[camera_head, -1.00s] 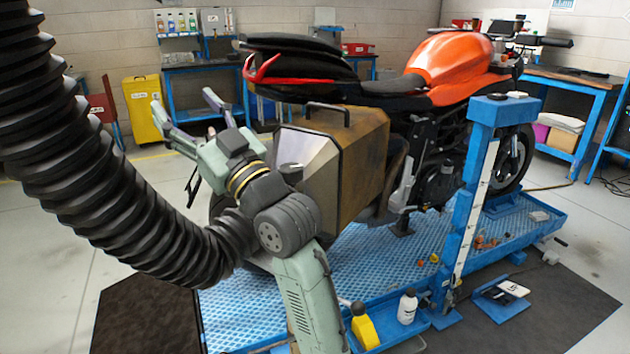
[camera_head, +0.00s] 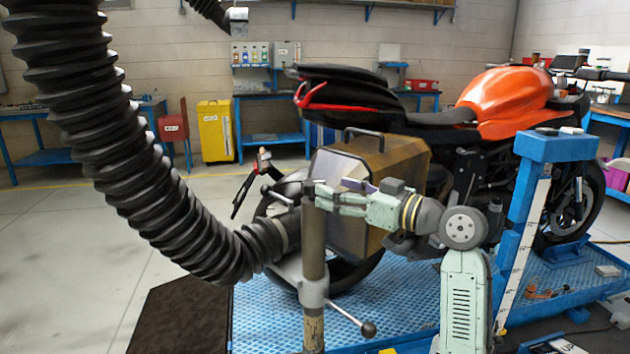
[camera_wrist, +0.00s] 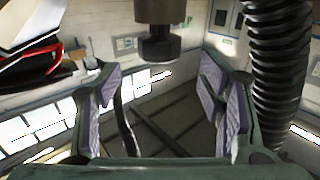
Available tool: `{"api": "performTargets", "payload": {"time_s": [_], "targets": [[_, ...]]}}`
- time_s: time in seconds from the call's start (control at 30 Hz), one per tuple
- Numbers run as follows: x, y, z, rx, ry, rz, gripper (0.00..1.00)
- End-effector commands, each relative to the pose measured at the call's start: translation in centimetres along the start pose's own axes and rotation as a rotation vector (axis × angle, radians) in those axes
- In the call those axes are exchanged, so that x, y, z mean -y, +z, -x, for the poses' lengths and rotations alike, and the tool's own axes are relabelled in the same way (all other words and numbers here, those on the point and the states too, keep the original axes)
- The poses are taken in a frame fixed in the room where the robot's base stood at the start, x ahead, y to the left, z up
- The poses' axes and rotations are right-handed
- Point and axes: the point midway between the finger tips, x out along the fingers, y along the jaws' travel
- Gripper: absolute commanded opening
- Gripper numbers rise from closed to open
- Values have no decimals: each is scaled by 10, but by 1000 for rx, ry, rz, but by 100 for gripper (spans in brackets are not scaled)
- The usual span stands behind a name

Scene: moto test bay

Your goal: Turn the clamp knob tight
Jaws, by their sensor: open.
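In the head view a brown-grey post (camera_head: 314,245) carries a metal clamp collar (camera_head: 312,288) near the hose end. A bar with a dark ball knob (camera_head: 369,330) sticks out low on its right. A smaller bar with a ball end (camera_head: 266,190) shows at upper left. My gripper (camera_head: 310,190) points left, its fingertips close to the post's top. In the wrist view my gripper (camera_wrist: 162,88) is open and empty. A dark, knob-like piece (camera_wrist: 160,48) on a cylinder shows between and beyond the fingertips; I cannot tell if this is the clamp knob.
A thick black hose (camera_head: 130,150) hangs at the left and also shows in the wrist view (camera_wrist: 278,75). The motorcycle's case (camera_head: 375,165) is close behind my gripper. A blue lift post (camera_head: 530,210) stands at right. Open floor (camera_head: 70,260) lies at left.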

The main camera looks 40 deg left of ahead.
Motion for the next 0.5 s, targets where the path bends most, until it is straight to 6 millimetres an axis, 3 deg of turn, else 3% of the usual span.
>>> {"api": "performTargets", "payload": {"time_s": [0.2,0.5], "targets": [[0,-2,-42,1,-1,0,63],[0,0,-67,0,2,0,63]]}}
